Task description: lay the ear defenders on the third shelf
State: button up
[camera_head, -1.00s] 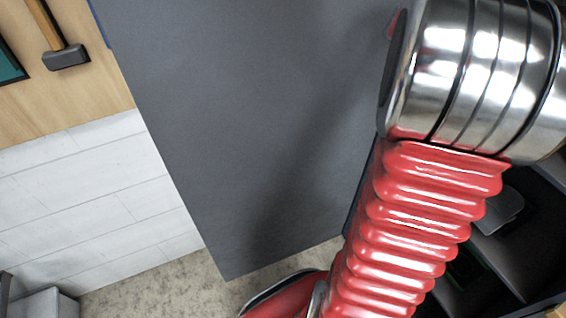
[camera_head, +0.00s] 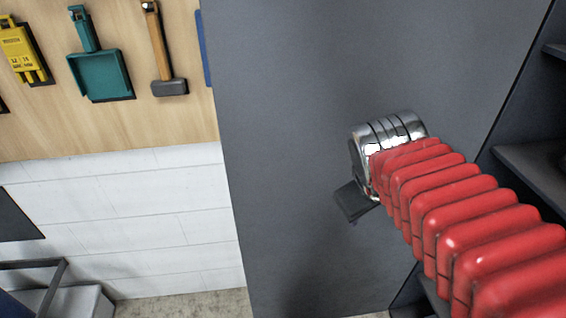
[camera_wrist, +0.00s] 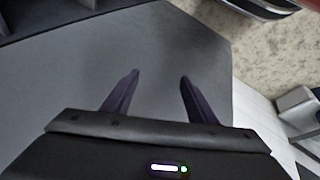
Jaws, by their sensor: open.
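The ear defenders do not show in either current view. Dark shelves (camera_head: 532,170) show at the right edge of the head view, partly cut off by the frame and by my red arm. I cannot tell which one is the third. My gripper (camera_wrist: 160,76) is open and empty in the wrist view, its two dark fingers apart in front of a grey panel. In the head view only a dark part of my gripper (camera_head: 355,203) shows beyond the silver wrist, in front of the same panel.
The large grey panel (camera_head: 290,120) stands left of the shelves. Further left, a wooden board holds a hammer (camera_head: 167,60), a teal dustpan (camera_head: 101,73) and a yellow item (camera_head: 22,52). A white block wall (camera_head: 120,220) is below, with a grey object (camera_head: 85,300) at lower left.

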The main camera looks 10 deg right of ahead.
jog(key=s+a+f+m+t+y, duration=0.1)
jog(key=s+a+f+m+y, duration=0.1)
jog(key=a, duration=0.9)
jog(key=shift+s+a+y, duration=0.25)
jog(key=shift+s+y, duration=0.3)
jog(key=shift+y, duration=0.15)
